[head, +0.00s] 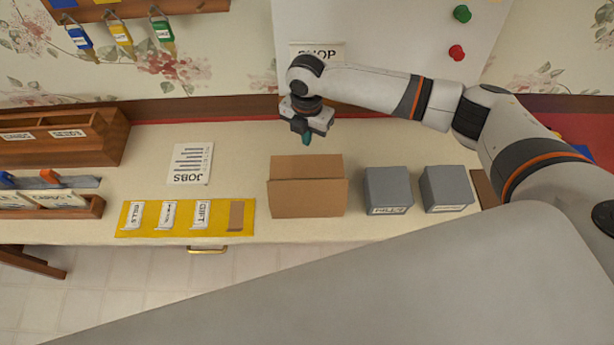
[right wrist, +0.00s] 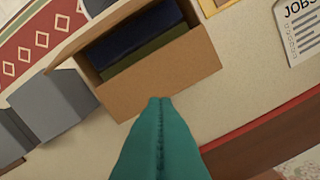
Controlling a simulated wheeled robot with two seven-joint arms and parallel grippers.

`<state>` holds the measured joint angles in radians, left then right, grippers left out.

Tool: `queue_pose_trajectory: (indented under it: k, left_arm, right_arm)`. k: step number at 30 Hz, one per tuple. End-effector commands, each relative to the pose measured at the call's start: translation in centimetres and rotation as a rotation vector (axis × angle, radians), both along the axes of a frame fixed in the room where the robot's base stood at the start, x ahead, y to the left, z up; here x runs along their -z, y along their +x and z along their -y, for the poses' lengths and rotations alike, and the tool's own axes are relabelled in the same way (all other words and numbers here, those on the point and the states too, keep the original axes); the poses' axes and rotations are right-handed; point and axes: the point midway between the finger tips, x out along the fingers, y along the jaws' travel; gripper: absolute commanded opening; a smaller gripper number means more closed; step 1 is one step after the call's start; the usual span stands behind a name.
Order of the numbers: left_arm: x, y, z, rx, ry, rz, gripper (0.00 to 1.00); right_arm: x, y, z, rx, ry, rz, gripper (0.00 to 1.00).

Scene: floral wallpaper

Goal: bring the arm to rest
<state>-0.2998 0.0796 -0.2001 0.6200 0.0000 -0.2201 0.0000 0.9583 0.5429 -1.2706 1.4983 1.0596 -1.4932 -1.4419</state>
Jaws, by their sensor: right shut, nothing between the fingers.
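My right arm (head: 440,105) reaches in from the right over the table. My right gripper (head: 307,137) points down above the back edge of a brown cardboard box (head: 308,198), apart from it. Its teal fingers are closed together with nothing between them, and they also show in the right wrist view (right wrist: 160,105). In that view the open box (right wrist: 165,70) holds a dark blue item (right wrist: 130,30) and a dark green item (right wrist: 147,53). My left gripper is not in view.
Two grey boxes (head: 388,190) (head: 446,188) stand right of the cardboard box. A yellow mat (head: 150,232) with labelled packets lies to its left, below a JOBS sheet (head: 190,164). A wooden organizer (head: 115,140) stands far left. A white board (head: 390,40) is behind. Bare tabletop (head: 240,160) lies left of the gripper.

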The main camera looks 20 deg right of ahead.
Motion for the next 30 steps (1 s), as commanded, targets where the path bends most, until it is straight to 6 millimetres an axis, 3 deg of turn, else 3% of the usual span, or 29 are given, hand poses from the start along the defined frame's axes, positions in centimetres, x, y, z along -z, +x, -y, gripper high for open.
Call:
queue_pose_trajectory:
  k: [5, 23, 26, 30]
  left_arm:
    - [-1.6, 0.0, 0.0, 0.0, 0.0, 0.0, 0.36]
    - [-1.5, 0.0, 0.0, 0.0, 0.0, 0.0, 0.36]
    - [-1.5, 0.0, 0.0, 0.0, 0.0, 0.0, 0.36]
    - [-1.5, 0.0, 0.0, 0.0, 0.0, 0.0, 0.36]
  right_arm:
    - [-1.6, 0.0, 0.0, 0.0, 0.0, 0.0, 0.0]
    - [-1.4, -0.2, -0.2, 0.001, 0.004, -0.001, 0.0]
    - [-0.7, -1.4, -1.6, 0.021, 0.028, -0.003, 0.0]
    - [0.7, -5.4, -5.9, 0.125, 0.122, -0.003, 0.0]
